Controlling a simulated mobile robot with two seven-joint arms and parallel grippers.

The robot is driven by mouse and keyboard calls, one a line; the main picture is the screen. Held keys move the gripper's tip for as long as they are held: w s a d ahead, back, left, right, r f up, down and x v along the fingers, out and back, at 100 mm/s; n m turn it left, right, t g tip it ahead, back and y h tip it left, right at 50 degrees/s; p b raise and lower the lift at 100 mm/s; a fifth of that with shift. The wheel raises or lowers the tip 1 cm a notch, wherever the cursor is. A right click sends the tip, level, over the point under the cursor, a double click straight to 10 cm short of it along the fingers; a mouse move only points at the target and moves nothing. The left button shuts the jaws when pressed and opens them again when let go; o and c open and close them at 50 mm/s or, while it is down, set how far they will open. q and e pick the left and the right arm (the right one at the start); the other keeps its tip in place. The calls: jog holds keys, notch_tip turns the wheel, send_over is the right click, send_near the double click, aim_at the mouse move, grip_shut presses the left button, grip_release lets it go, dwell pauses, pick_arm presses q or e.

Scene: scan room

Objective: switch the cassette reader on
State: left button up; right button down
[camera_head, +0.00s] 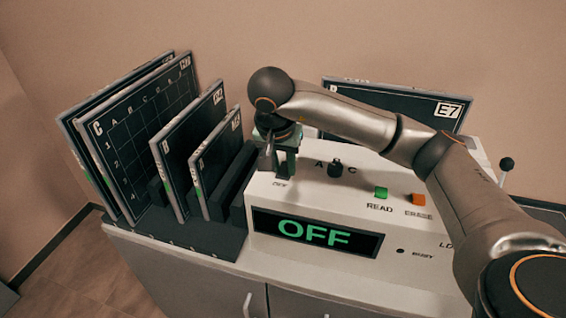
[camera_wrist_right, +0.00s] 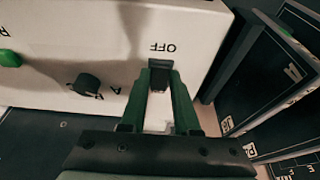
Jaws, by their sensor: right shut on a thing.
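The cassette reader (camera_head: 310,205) is a white box on a cabinet. Its dark display (camera_head: 318,233) shows OFF in green letters. My right gripper (camera_head: 284,172) is at the left end of the reader's top. In the right wrist view its green fingers (camera_wrist_right: 166,88) are shut on a small dark switch (camera_wrist_right: 159,76) beside the label OFF. The fingers partly hide the switch, and its other label cannot be seen. My left gripper is not in view.
The reader also has a dark knob (camera_head: 335,168), a green READ button (camera_head: 381,192) and an orange ERASE button (camera_head: 419,199). Several dark cassettes (camera_head: 150,120) stand in a rack close to the left. A cassette marked E7 (camera_head: 400,97) stands behind my right arm.

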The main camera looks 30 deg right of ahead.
jog(key=shift+w+d+r+g+y+p, duration=0.1)
jog(key=shift+d+r+g+y+p, duration=0.1)
jog(key=shift+r+g+y+p, duration=0.25)
jog(key=shift+w+d+f+y+p, duration=0.1)
jog(key=shift+y+p, duration=0.2)
jog(key=shift+y, duration=0.05)
jog(key=shift+w+g+y, duration=0.1)
jog(key=shift+g+y, duration=0.2)
jog(key=shift+g, duration=0.15)
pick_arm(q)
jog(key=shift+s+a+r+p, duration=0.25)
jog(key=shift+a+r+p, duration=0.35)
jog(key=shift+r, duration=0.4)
pick_arm(e)
jog(key=shift+d+f+g+y, duration=0.1)
jog(key=shift+f+g+y, duration=0.05)
jog(key=shift+g+y, duration=0.2)
jog(key=c, duration=0.6)
grip_release()
jog(key=shift+c, duration=0.2)
